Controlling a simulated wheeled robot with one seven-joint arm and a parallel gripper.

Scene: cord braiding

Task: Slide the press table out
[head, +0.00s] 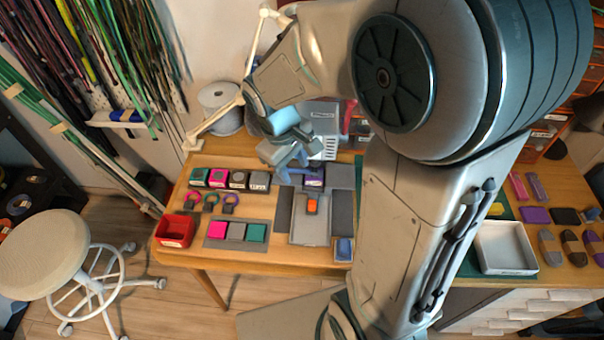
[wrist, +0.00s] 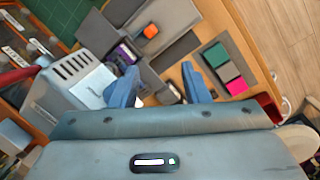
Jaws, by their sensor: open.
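A light grey plate (head: 310,232) lies on the wooden table between darker grey strips, with an orange block (head: 312,205) on it. I take this plate for the press table, but cannot be sure. The plate (wrist: 172,18) and the orange block (wrist: 150,32) also show in the wrist view. A purple-fronted block (head: 313,178) sits just behind the plate. My gripper (head: 297,170) hangs over the back of the table, behind the plate. In the wrist view my gripper (wrist: 160,88) has its two blue fingers wide apart, with no object held. Whether it touches anything is unclear.
A white vented box (head: 322,145) stands right behind my gripper. Several small coloured blocks (head: 237,179) line up at left, near a tray of pads (head: 237,244) and a red bin (head: 175,230). A white tray (head: 505,248) lies at right. A stool (head: 45,255) stands left.

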